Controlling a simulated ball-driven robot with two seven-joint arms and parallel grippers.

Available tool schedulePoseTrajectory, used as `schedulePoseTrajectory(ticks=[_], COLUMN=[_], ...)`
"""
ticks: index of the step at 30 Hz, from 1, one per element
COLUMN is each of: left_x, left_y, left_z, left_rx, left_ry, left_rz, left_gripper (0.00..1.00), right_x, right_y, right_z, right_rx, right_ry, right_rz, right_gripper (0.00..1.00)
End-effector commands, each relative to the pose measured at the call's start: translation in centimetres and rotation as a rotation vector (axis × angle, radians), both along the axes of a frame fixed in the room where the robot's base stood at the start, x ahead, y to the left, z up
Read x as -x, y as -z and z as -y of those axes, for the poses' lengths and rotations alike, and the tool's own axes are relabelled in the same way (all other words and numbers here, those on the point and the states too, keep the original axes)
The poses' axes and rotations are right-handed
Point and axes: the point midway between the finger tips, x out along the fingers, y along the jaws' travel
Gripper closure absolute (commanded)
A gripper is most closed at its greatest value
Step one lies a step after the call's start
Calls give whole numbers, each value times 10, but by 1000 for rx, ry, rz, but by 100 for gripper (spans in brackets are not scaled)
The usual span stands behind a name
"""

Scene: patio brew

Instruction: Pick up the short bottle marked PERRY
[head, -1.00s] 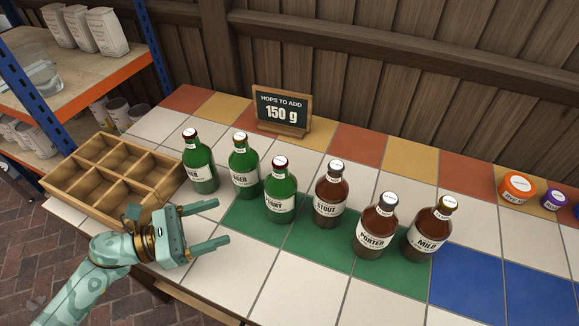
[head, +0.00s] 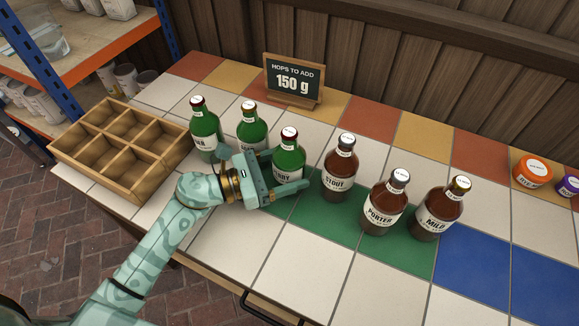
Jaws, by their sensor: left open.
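The short green PERRY bottle (head: 290,154) stands upright on the tiled counter, third from the left in a row of bottles. Its cap is dark red, and its label is partly hidden by my gripper. My left gripper (head: 287,172) is open and lies low at this bottle. One finger reaches along the near side of the bottle, and the other is mostly hidden behind the palm and bottle. I cannot tell whether the fingers touch the glass. My right gripper is not in view.
Green bottles (head: 205,130) and (head: 251,124) stand close on the left. Brown STOUT (head: 341,170), PORTER (head: 384,205) and MILD (head: 438,211) bottles stand to the right. An empty wooden crate (head: 122,188) is at left. A sign (head: 293,79) stands behind. The front tiles are clear.

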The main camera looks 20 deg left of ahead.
Motion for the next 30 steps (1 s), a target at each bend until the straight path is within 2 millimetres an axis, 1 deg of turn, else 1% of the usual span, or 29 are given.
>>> schedulePoseTrajectory(ticks=[1, 4, 11, 12, 14, 15, 17, 18, 26, 30], left_x=[-5, -11, -12, -12, -12, -12, -12, -12, -12, -12], left_y=[1, 0, 0, 0, 0, 0, 0, -1, -4, -17], left_z=[7, 15, 17, 17, 17, 16, 16, 17, 16, 16], left_rx=[3, 1, -1, -1, -1, 0, 0, 2, 1, 1], left_ry=[0, -1, -1, -1, -1, -1, -1, 0, -1, 0], left_rz=[-1, 0, -1, -1, -1, -1, -1, 1, 3, 4], left_gripper=[28, 28, 28, 33, 50, 61, 78, 81, 80, 80], right_x=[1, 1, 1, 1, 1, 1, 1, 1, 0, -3], right_y=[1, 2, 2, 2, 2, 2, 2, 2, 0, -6], right_z=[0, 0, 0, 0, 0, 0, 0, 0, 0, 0], right_rx=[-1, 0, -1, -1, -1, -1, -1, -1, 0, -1], right_ry=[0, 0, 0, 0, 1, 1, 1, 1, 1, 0], right_rz=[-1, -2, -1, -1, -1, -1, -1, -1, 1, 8], right_gripper=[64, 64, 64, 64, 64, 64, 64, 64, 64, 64])
